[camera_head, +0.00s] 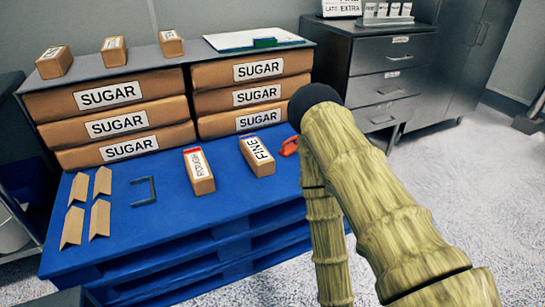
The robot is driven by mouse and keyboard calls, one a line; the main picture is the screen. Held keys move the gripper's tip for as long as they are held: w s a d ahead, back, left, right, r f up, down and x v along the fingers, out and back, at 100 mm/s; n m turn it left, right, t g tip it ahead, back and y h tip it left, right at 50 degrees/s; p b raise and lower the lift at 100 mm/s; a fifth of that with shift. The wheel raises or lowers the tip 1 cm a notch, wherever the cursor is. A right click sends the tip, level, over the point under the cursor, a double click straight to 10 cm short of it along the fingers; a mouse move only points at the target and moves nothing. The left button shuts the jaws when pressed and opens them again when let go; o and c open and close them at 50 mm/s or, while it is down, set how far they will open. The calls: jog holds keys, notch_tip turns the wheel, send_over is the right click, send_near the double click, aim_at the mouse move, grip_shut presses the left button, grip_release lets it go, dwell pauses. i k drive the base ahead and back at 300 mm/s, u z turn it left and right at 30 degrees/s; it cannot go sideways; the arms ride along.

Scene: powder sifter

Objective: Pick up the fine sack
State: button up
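The fine sack (259,160) is a small brown block-shaped sack with a white FINE label and a blue mark near its top. It lies on the blue pallet (150,240), near its right side and in front of the right stack of sugar sacks. My bamboo-textured arm rises from the lower right to a black joint, with another segment hanging below it. The arm is to the right of the fine sack and apart from it in the picture. I cannot make out my gripper or its fingers.
A similar sack with a red mark (199,172) lies just left of the fine sack. An orange-red object (289,146) is close on its right, partly hidden by my arm. Large sugar sacks (120,121) stand behind. Flat brown pieces (99,219) and a dark bracket (144,192) lie left.

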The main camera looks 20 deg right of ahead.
aim_at(260, 159)
jog(key=z, duration=1.05)
jog(key=i, duration=0.65)
jog(key=u, duration=0.5)
